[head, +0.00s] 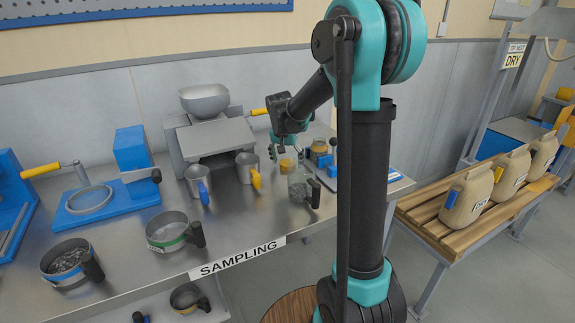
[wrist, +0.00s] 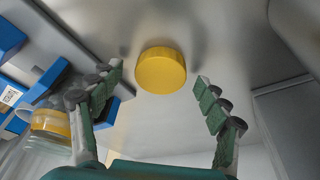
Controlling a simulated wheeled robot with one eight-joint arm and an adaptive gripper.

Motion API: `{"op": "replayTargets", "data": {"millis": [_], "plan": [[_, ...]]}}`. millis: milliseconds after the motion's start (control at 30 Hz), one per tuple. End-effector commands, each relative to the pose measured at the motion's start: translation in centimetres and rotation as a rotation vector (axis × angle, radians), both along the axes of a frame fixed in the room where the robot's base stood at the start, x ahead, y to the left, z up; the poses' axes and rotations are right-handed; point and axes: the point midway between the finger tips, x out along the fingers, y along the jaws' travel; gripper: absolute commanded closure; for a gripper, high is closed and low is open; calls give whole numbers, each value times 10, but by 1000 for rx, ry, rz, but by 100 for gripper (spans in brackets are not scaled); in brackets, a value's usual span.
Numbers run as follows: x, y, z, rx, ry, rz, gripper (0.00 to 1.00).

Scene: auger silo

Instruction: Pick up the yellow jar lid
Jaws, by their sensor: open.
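The yellow jar lid (wrist: 161,71) is a round yellow disc on the steel bench, seen in the wrist view in front of and between my fingers. My gripper (wrist: 160,84) is open, with green-padded fingers to either side of the lid and apart from it. In the head view the lid (head: 287,163) shows small and partly hidden below my gripper (head: 286,148). A clear jar with a yellow band (wrist: 50,128) is at the lower left of the wrist view, beside my left finger.
Bare bench surrounds the lid.

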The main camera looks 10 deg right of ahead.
Motion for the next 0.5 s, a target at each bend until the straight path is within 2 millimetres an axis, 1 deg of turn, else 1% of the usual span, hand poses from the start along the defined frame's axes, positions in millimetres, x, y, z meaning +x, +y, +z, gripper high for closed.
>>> {"op": "replayTargets", "data": {"millis": [67,367,400,500], "plan": [[0,0,0,0,0,0,26],[0,0,0,0,0,0,63],[0,0,0,0,0,0,65],[0,0,0,0,0,0,65]]}}
